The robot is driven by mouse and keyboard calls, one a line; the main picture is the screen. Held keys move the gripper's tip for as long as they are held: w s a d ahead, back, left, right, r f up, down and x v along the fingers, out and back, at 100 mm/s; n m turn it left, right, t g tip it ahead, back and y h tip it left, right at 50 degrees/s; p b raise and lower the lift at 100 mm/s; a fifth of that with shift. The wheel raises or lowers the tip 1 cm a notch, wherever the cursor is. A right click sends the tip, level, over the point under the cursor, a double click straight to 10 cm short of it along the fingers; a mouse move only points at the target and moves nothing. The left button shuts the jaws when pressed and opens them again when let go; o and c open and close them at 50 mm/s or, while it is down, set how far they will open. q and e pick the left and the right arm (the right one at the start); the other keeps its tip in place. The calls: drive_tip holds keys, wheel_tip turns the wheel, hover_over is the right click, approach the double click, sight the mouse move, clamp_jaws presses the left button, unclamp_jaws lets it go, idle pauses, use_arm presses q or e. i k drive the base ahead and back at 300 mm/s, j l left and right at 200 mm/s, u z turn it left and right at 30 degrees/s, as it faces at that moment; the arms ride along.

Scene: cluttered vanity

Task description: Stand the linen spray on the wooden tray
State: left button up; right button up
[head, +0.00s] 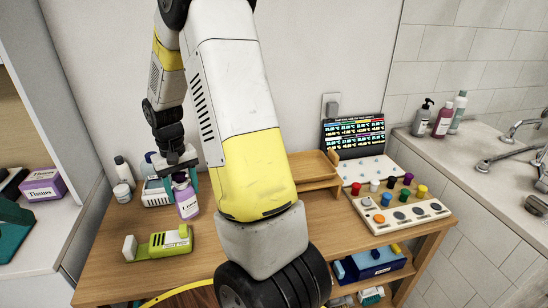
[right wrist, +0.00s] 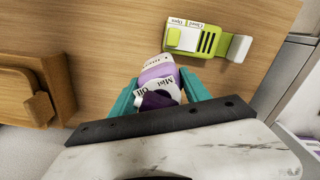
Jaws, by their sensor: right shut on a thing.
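The linen spray (head: 187,203) is a purple bottle with a white label, upright near the left part of the wooden table. My right gripper (head: 180,168) is shut on its upper part. In the right wrist view the linen spray (right wrist: 158,78) is between my teal fingers (right wrist: 160,103). I cannot tell whether its base touches the table. The wooden tray (head: 316,168) lies to the right at the back, partly hidden by my arm; its rim also shows at the left of the right wrist view (right wrist: 42,108). My left gripper is not recognisable.
A green and white device (head: 163,243) lies in front of the spray. A white box (head: 155,191) and a white bottle (head: 122,168) stand behind it. A tissue box (head: 43,185) is far left.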

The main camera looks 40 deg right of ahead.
sight(293, 163)
drive_tip(key=k+l, duration=0.15)
drive_tip(key=l, duration=0.25)
drive_tip(key=k+l, duration=0.15)
drive_tip(key=l, duration=0.25)
drive_tip(key=k+l+u, duration=0.1)
drive_tip(key=l, duration=0.3)
drive_tip(key=k+l, duration=0.2)
drive_tip(key=l, duration=0.15)
drive_tip(key=i+l, duration=0.15)
drive_tip(key=i, duration=0.15)
